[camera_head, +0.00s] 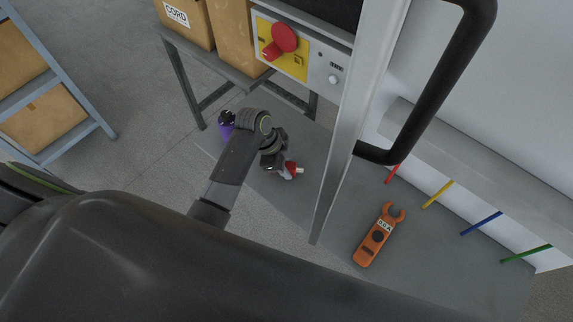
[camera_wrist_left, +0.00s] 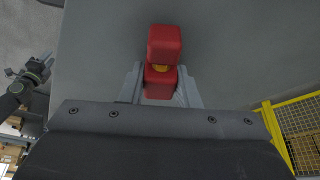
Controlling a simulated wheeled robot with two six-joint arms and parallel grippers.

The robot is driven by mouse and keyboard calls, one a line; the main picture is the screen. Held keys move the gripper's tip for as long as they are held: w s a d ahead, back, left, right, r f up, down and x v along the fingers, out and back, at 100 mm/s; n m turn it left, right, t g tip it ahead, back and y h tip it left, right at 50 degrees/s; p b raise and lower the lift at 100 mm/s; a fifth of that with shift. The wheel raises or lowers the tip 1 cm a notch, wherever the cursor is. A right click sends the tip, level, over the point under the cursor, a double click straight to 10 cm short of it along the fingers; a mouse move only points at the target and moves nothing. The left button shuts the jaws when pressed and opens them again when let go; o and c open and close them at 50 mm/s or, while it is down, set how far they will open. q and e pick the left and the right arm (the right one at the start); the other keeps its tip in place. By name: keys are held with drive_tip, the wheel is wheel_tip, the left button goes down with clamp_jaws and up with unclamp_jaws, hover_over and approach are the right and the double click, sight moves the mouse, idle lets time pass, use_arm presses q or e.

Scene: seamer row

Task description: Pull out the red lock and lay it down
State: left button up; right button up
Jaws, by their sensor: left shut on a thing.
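My left gripper (camera_head: 287,171) is shut on the red lock (camera_head: 291,167), held over the grey surface (camera_head: 320,262) in the head view. In the left wrist view the red lock (camera_wrist_left: 164,44) sits between the two grey fingers of my left gripper (camera_wrist_left: 161,82); it shows as two red blocks with a small orange part between them. The yellow switch plate (camera_head: 297,64) with its red knob (camera_head: 285,37) is above and apart from the gripper. What seems to be my right gripper (camera_wrist_left: 28,72) is small at the left edge of the wrist view; its opening is unclear.
An orange clamp-like tool (camera_head: 376,240) lies on the grey surface. A pale upright edge (camera_head: 352,130) and a black handle (camera_head: 438,85) stand right of my gripper. Coloured strips, such as the blue one (camera_head: 481,224), lie at right. A purple object (camera_head: 226,119) is beside the arm.

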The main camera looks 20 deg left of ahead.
use_arm(q)
drive_tip(key=o, duration=1.1)
drive_tip(key=shift+r, duration=0.1)
drive_tip(key=p+v, duration=0.2)
drive_tip(key=v, duration=1.5)
drive_tip(key=shift+a, duration=0.15)
drive_tip(key=shift+s, duration=0.1)
